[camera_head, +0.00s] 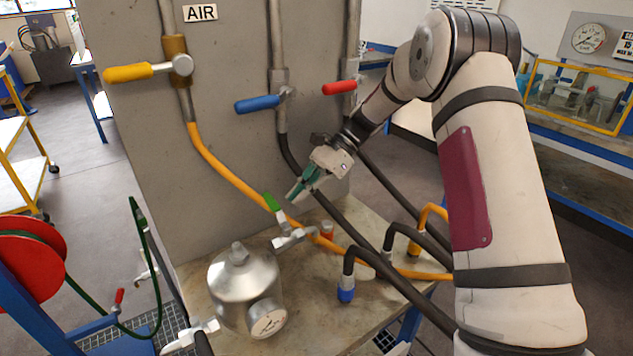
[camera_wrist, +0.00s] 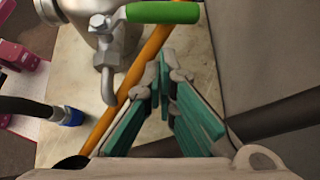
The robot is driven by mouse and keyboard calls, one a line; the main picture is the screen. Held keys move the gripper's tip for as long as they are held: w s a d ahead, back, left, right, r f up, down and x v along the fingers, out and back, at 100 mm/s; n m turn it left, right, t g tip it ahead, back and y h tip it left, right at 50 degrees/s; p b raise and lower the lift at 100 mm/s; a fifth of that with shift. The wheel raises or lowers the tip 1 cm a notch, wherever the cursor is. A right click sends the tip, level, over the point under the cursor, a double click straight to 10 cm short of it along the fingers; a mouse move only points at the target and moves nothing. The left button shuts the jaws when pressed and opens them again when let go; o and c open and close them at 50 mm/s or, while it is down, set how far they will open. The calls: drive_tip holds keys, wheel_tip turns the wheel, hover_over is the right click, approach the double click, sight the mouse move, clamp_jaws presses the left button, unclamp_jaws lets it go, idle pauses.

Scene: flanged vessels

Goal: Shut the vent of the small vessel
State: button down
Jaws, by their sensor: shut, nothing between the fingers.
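In the wrist view the vessel (camera_wrist: 82,10) is cut off at the top. The green lever (camera_wrist: 162,12) points right there, across the line of the bent spout (camera_wrist: 108,88). My gripper (camera_head: 295,193) is shut and empty, above and right of the lever. Its green-padded fingers meet (camera_wrist: 163,68) below the lever, apart from it.
The upright grey panel (camera_head: 230,80) stands close behind, with yellow (camera_head: 128,73), blue (camera_head: 257,104) and red (camera_head: 340,88) levers. An orange hose (camera_head: 228,171) and black hoses cross near my gripper. A blue-ended hose (camera_head: 346,292) stands right of the vessel.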

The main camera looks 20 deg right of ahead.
sight(276, 209)
drive_tip(key=shift+s+a+r, duration=0.1)
drive_tip(key=shift+s+a, duration=0.05)
drive_tip(key=shift+a, duration=0.35)
drive_tip(key=shift+s+a+r, duration=0.1)
drive_tip(key=shift+s+a, duration=0.05)
drive_tip(key=shift+a, duration=0.35)
drive_tip(key=shift+a+r+n+g, duration=0.15)
drive_tip(key=shift+a+n+g, duration=0.2)
drive_tip(key=shift+a, duration=0.4)
